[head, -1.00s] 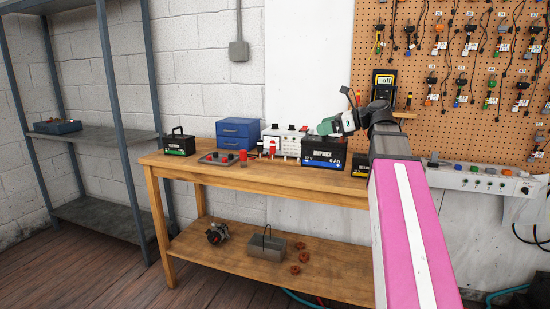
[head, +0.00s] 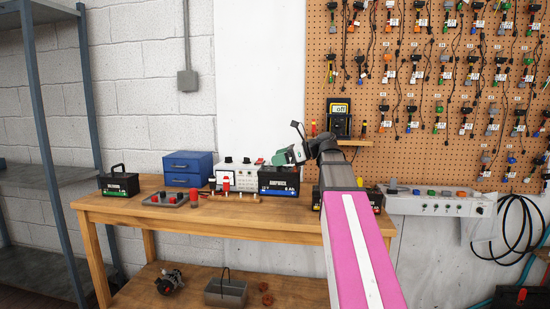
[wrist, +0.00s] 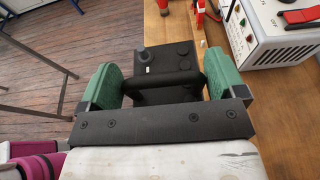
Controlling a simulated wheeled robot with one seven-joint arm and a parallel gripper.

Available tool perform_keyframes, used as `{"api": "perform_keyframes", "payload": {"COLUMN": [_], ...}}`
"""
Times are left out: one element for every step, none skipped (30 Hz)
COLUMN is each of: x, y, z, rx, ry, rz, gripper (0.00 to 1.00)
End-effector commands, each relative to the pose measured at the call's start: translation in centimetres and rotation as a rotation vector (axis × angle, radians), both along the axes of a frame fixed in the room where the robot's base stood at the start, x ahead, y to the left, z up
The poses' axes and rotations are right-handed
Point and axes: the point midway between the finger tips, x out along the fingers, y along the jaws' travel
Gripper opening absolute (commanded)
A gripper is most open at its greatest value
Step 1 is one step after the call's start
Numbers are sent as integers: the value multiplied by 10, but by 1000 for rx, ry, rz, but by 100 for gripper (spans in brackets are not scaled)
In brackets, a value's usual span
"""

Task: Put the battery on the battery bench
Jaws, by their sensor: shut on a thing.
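The battery (head: 279,183) is a black block with a blue stripe along its lower front, marked "6 Ah". It is upright under my gripper (head: 283,158), over the wooden bench (head: 148,208). In the wrist view the green fingers of my gripper (wrist: 163,86) are shut on the black bar handle of the battery, whose dark top (wrist: 165,58) shows beyond. In that view the battery overlaps the bench's front edge, with floor to its left. The battery's underside is hidden, so I cannot tell whether it touches the bench top.
A green-striped battery (head: 119,182), a blue drawer box (head: 188,168), a red-knobbed panel (head: 165,199) and a white instrument box (head: 238,174) stand to the left. A yellow-striped battery (head: 377,200) is partly behind my arm. A pegboard (head: 430,75) hangs at the back right.

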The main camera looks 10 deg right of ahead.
Motion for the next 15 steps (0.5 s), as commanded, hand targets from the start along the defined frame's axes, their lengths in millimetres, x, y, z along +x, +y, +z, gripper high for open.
{"api": "perform_keyframes", "payload": {"x": [11, 15, 21, 25, 29, 35, 38, 42, 46, 49, 51, 54, 56, 57, 58], "y": [-3, -5, -6, -8, -9, -11, -12, -14, -15, -16, -17, -18, -18, -19, -19], "z": [-2, -5, -9, -11, -14, -17, -20, -22, -25, -26, -28, -30, -32, -33, -34], "rx": [6, 6, 6, 7, 7, 7, 7, 7, 6, 7, 7, 7, 7, 6, 6], "ry": [-1, -1, -2, -2, -2, -2, -2, -2, -3, -2, -2, -2, -2, -3, -3], "rz": [0, 0, -1, -1, -1, -1, -1, -1, -1, -1, -1, -1, -1, -1, -1], "gripper": [16, 16, 16, 16, 16, 16, 16, 16, 16, 16, 16, 16, 16, 16, 16]}}
